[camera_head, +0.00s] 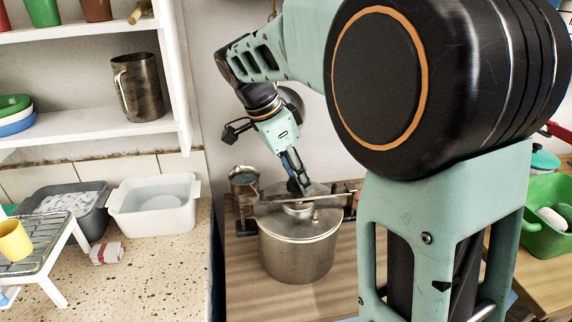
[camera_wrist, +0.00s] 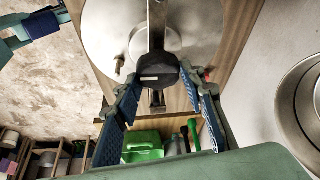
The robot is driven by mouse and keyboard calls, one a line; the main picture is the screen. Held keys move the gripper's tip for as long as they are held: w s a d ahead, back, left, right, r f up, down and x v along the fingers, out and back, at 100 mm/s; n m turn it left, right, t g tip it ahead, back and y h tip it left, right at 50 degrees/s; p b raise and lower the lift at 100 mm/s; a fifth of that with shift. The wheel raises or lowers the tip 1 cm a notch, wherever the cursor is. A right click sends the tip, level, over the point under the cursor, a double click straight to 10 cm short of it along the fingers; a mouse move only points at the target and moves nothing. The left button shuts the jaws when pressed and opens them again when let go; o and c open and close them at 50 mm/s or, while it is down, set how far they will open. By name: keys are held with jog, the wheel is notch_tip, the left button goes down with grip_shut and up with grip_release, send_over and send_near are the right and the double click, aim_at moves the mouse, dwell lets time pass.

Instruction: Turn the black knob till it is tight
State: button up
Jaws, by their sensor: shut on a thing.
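The black knob (camera_wrist: 158,68) sits on a metal bar (camera_wrist: 157,25) that crosses the lid (camera_wrist: 112,22) of a steel pot (camera_head: 297,256). The pot stands upright on a wooden top. My gripper (camera_wrist: 160,78) is shut on the knob, with one blue-padded finger on each side of it. In the head view my gripper (camera_head: 299,188) reaches down over the middle of the lid. There its fingers mostly hide the knob. How tight the knob sits cannot be seen.
A metal cup (camera_head: 244,181) stands close behind the pot at left. A white basin (camera_head: 155,222), a grey basin (camera_head: 95,225) and a rack (camera_head: 45,245) with a yellow cup (camera_head: 14,240) occupy the stone counter. A green tub (camera_head: 540,226) is at far right.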

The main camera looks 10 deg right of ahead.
jog(key=m+g+p, duration=0.1)
jog(key=m+g, duration=0.1)
jog(key=m, duration=0.2)
jog(key=shift+w+r+m+p, duration=0.1)
jog(key=shift+m+p, duration=0.2)
jog(key=shift+p, duration=0.1)
jog(key=m+p, duration=0.1)
jog(key=m, duration=0.1)
jog(key=m+g+p, duration=0.1)
jog(key=m+p, duration=0.1)
jog(key=shift+m+g, duration=0.3)
jog(key=m+p, duration=0.1)
jog(key=m, duration=0.1)
jog(key=m+g+y+p, duration=0.1)
jog(key=m+p, duration=0.1)
jog(key=shift+d+r+m+y, duration=0.1)
jog(key=shift+m+y, duration=0.2)
jog(key=shift+w+m+g+y+p, duration=0.15)
jog(key=shift+m+y+p, duration=0.3)
jog(key=shift+m+p, duration=0.55)
jog(key=shift+s+m+g+y+p, duration=0.1)
jog(key=shift+m+g+y+p, duration=0.25)
jog(key=shift+m+p, duration=0.6)
jog(key=shift+f+m, duration=0.2)
jog(key=shift+m, duration=0.05)
jog(key=o, duration=1.2)
jog(key=shift+c, duration=0.2)
